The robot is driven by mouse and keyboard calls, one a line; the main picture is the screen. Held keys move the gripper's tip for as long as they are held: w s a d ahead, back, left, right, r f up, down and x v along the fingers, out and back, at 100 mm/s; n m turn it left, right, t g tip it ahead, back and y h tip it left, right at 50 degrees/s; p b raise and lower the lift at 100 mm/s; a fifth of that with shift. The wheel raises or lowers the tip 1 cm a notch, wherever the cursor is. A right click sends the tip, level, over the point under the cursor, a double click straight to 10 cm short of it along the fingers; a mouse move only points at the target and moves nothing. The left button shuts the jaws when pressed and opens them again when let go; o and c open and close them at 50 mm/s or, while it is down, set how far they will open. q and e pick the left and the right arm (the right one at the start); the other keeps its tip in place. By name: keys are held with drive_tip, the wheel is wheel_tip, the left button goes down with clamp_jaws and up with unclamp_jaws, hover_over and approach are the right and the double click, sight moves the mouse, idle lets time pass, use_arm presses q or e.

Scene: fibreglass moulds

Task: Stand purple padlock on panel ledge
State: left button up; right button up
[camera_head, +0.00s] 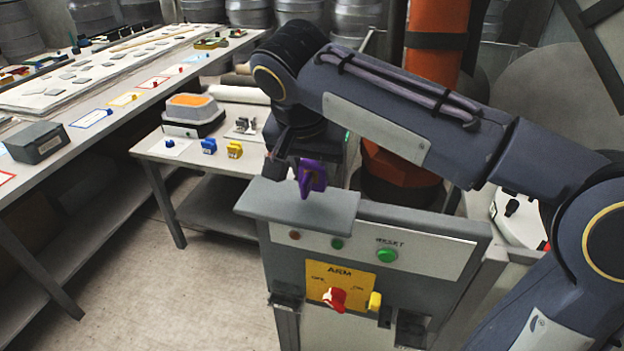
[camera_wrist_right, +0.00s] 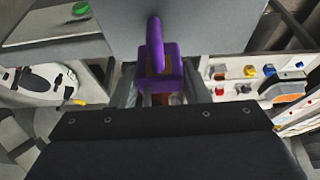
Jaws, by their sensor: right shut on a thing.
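The purple padlock (camera_head: 312,177) is held by my right gripper (camera_head: 290,165) over the panel ledge (camera_head: 300,207) in the head view. The ledge is a flat grey shelf on top of the control panel (camera_head: 350,262). The padlock's lower end is close to the ledge; I cannot tell whether it touches. In the right wrist view the padlock (camera_wrist_right: 158,68) sits between the fingers of my right gripper (camera_wrist_right: 158,95), its shackle pointing up the picture across the grey ledge (camera_wrist_right: 200,25). My left gripper is in neither view.
Behind the panel, a side table (camera_head: 195,152) bears a blue padlock (camera_head: 209,146), a yellow padlock (camera_head: 234,150) and an orange-topped box (camera_head: 192,108). A long workbench (camera_head: 95,135) runs along the left. An orange robot column (camera_head: 434,65) stands behind my arm. The floor between the tables and panel is clear.

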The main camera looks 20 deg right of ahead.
drive_tip(key=x, duration=0.3)
drive_tip(key=shift+s+a+f, duration=0.15)
drive_tip(key=shift+a+f, duration=0.05)
drive_tip(key=shift+f, duration=0.4)
drive_tip(key=shift+f, duration=0.1)
drive_tip(key=o, duration=1)
